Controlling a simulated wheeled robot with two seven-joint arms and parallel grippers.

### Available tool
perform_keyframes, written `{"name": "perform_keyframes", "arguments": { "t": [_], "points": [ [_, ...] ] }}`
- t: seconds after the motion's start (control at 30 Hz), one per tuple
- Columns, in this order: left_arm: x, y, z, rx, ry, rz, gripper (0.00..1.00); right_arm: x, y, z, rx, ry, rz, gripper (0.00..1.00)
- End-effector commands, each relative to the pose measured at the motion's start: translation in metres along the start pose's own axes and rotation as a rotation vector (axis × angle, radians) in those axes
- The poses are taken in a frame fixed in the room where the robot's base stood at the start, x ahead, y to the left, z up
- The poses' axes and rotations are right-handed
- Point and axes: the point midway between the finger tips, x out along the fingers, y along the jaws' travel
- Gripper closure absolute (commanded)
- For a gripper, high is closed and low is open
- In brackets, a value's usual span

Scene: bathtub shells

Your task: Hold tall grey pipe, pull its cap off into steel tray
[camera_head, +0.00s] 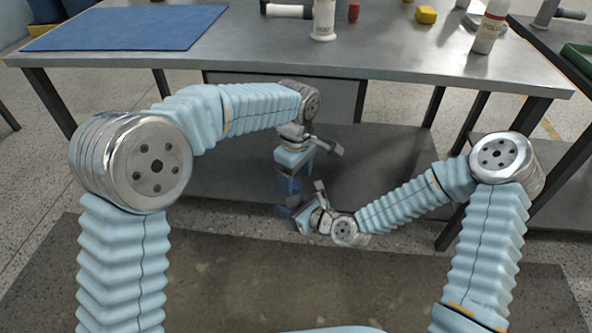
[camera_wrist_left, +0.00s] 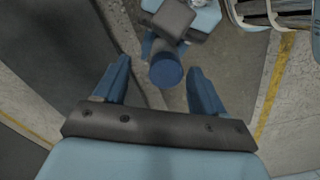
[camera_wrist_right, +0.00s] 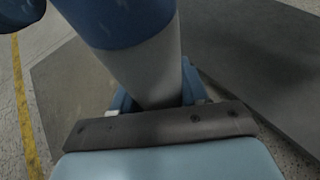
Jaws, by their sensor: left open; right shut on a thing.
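The grey pipe (camera_wrist_right: 152,68) shows close up in the right wrist view, with its blue cap (camera_wrist_right: 112,18) on the end. My right gripper (camera_wrist_right: 155,92) is shut on the grey pipe. In the left wrist view, the round end of the cap (camera_wrist_left: 166,70) faces me between the fingertips of my left gripper (camera_wrist_left: 160,72). The left gripper is open, with gaps on both sides of the cap. In the head view my left gripper (camera_head: 290,185) is just above my right gripper (camera_head: 288,212), in front of the table. I cannot make out the steel tray.
The steel-topped table (camera_head: 250,55) stands ahead. On it are a blue mat (camera_head: 130,27), a white bottle (camera_head: 323,22), a red piece (camera_head: 353,11), a yellow block (camera_head: 426,15) and a polish bottle (camera_head: 490,27). A green container (camera_head: 579,55) is on the right bench.

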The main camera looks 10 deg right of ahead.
Motion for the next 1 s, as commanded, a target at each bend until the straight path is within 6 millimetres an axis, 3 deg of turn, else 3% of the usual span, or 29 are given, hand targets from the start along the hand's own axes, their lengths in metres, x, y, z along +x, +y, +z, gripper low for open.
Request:
{"name": "perform_keyframes", "arguments": {
  "t": [0.13,0.57,1.0],
  "points": [
    [-0.0001,0.0,0.0,0.0,0.0,0.0,0.33,0.0,0.0,0.0002,0.0,0.0,0.0,1.0],
    [-0.0007,0.001,-0.0001,0.001,0.001,0.004,0.97,-0.0001,0.0021,0.0006,-0.003,-0.001,0.005,1.0],
    [-0.0005,0.0006,0.0001,0.001,0.0,0.002,0.97,-0.0001,0.004,0.0014,-0.006,-0.003,0.01,1.0]
  ]
}}
